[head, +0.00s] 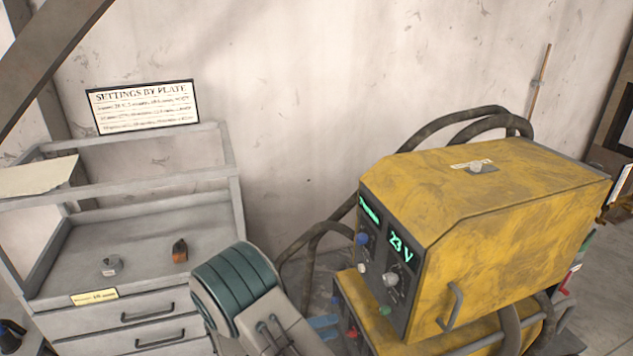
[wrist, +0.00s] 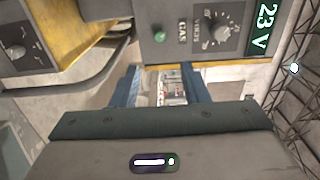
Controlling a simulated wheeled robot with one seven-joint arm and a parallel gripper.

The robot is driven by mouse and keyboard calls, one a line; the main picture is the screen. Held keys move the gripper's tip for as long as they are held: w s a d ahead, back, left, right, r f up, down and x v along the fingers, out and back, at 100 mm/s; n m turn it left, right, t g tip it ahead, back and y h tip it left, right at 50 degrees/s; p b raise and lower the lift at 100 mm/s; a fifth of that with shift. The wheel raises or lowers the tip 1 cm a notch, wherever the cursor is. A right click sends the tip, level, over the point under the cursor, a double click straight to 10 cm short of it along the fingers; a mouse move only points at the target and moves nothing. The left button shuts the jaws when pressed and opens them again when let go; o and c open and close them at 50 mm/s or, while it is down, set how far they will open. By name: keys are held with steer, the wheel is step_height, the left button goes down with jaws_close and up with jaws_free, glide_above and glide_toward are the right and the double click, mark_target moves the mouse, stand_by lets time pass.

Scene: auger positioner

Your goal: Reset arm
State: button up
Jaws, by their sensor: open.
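My arm (head: 240,290) reaches up from the bottom middle of the head view, between the grey drawer cart and the yellow machine. In the wrist view my gripper (wrist: 166,85) has its two blue fingers apart, with nothing between them. In the head view only a bit of blue, low beside the machine front, shows of it. The yellow machine (head: 510,210) stands to the right, with a dark control panel reading "23 V". The panel's knob (wrist: 217,30) and green button (wrist: 159,36) show close beyond my fingers in the wrist view.
The grey drawer cart (head: 140,220) at left holds a small grey item (head: 110,266) and an orange-black item (head: 180,251). A settings sign (head: 143,106) stands above it against the wall. Thick dark hoses (head: 320,230) loop behind and left of the machine.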

steer(key=s+d+r+m+g+y, duration=0.75)
steer(key=d+r+m, duration=0.4)
steer(key=m, duration=0.75)
steer(key=s+r+m+t+y, duration=0.6)
steer(key=s+r+m+y, duration=0.3)
steer(key=m, duration=1.1)
steer(key=shift+s+d+r, duration=0.3)
steer(key=shift+d+r, duration=0.15)
steer(key=shift+r, duration=0.1)
steer(key=shift+y, duration=0.25)
steer(key=shift+c, duration=0.5)
steer(key=shift+d, duration=0.1)
